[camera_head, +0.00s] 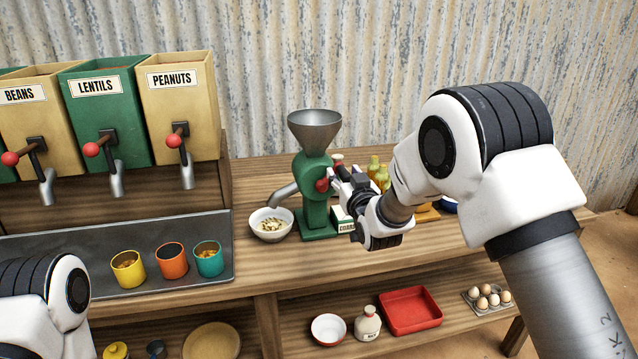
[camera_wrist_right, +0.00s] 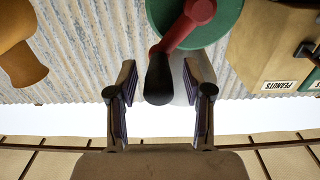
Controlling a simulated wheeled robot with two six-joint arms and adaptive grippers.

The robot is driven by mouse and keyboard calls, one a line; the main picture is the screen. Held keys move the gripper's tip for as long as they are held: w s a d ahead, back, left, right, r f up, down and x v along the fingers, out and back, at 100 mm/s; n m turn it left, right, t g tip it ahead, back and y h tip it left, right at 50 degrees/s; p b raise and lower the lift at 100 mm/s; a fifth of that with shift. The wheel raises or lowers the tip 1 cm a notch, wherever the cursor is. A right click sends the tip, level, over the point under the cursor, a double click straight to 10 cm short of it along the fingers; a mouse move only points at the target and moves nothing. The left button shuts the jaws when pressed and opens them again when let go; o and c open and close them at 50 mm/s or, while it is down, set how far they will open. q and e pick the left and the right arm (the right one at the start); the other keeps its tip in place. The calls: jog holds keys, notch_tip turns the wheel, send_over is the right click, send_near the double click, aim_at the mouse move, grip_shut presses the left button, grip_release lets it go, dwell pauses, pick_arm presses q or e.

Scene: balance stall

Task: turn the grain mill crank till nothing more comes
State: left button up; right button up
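The green grain mill (camera_head: 317,205) with a grey metal hopper (camera_head: 315,124) stands on the wooden counter. Its spout points down-left over a white bowl (camera_head: 271,229) holding pale pieces. The hopper's contents are hard to tell. My right gripper (camera_head: 345,184) is at the mill's right side, by the red crank (camera_head: 322,185). In the right wrist view, the crank's red arm (camera_wrist_right: 190,22) ends in a black handle (camera_wrist_right: 159,80). My right gripper (camera_wrist_right: 160,92) is open, one finger on each side of the handle, with gaps showing. My left gripper is out of view; only part of that arm shows.
Yellow (camera_head: 128,269), orange (camera_head: 172,261) and teal (camera_head: 208,259) cups stand on a dark tray left of the bowl. Dispensers for beans, lentils and peanuts (camera_head: 178,100) are behind them. Bottles (camera_head: 374,167) stand right of the mill. A red tray (camera_head: 410,311) is on the lower shelf.

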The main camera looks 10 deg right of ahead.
jog(key=shift+s, duration=0.55)
jog(key=s+b, duration=0.1)
jog(key=s, duration=0.6)
jog(key=shift+d, duration=0.15)
